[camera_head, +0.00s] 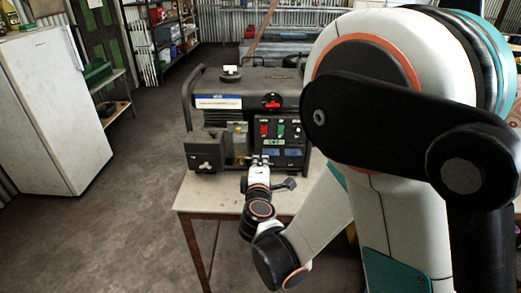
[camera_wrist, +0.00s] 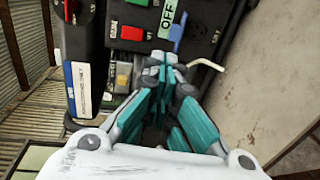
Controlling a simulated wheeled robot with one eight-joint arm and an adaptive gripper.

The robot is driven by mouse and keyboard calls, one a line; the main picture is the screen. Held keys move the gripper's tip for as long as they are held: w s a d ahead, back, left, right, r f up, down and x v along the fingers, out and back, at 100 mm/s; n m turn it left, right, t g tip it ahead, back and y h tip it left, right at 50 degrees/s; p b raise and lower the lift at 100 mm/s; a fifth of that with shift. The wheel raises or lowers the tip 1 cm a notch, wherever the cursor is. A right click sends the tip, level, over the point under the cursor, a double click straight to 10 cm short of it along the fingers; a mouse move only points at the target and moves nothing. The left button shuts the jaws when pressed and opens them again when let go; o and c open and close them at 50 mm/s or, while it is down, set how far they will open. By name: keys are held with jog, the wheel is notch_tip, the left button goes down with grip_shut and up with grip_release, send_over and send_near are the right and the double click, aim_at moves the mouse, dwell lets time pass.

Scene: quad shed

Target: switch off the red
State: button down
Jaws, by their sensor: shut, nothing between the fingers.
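A dark generator (camera_head: 215,115) stands on the table, its control panel facing me. In the head view the panel carries a red switch (camera_head: 264,129) with a green one (camera_head: 281,130) to its right. My gripper (camera_head: 261,160) is shut and empty at the lower front of the panel. In the wrist view its fingertips (camera_wrist: 164,60) lie between the red switch and blue lever; I cannot tell whether they touch anything.
The generator's pale table (camera_head: 195,194) has a bare front strip. A white fridge (camera_head: 42,110) stands at the left, with shelves (camera_head: 170,30) behind. The floor (camera_head: 135,165) between fridge and table is clear. My arm hides much of the right side.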

jog(key=shift+s+f, duration=0.15)
jog(key=shift+s, duration=0.6)
jog(key=shift+s+f, duration=0.15)
jog(key=shift+s, duration=0.55)
